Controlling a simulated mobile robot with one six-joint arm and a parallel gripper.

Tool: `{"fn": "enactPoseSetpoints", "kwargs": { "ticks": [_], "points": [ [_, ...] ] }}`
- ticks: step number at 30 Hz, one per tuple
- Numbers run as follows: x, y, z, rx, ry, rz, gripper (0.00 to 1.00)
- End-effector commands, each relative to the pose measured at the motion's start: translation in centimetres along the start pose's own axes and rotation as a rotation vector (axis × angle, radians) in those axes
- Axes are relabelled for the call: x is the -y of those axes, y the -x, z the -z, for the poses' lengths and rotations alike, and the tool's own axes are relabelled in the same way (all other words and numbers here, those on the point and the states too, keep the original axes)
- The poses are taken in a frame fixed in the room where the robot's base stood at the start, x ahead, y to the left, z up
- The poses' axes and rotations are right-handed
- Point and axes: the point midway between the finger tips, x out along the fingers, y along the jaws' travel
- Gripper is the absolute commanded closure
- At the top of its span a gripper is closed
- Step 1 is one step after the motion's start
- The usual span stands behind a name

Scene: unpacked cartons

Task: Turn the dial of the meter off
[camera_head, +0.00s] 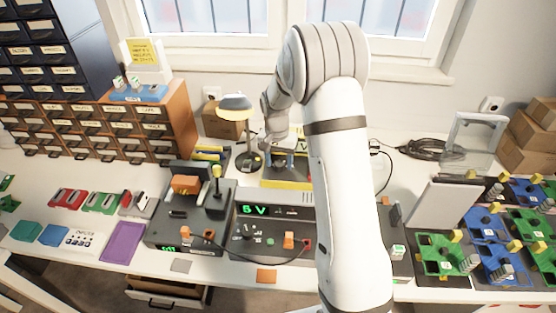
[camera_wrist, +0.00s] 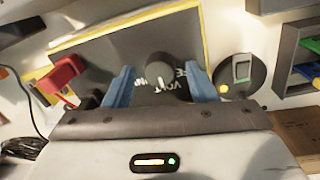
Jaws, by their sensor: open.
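The meter is a yellow-edged box with a dark face (camera_wrist: 95,65) in the wrist view. In the head view its yellow body (camera_head: 288,184) lies at the back of the bench, partly hidden by my arm. Its dial (camera_wrist: 158,68) is a round dark knob with a white mark on the side nearest my gripper in the wrist view. White lettering beside the dial is partly covered. My gripper (camera_wrist: 160,76) is open, with one blue finger on each side of the dial and a visible gap to it. Contact with the meter's face cannot be told.
A red plug or clip (camera_wrist: 63,74) is on the left of the meter in the wrist view. A grey bin (camera_wrist: 300,58) is farther right. A power supply (camera_head: 272,220) stands in front of the meter.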

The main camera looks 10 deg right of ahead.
Motion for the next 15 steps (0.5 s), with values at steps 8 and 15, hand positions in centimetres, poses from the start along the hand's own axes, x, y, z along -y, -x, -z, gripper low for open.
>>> {"fn": "enactPoseSetpoints", "kwargs": {
  "ticks": [8, 15],
  "points": [
    [0.03, 0.03, -0.02, 0.000, 0.001, 0.000, 0.59],
    [0.06, 0.04, -0.04, 0.000, 0.001, 0.000, 0.79]
  ]
}}
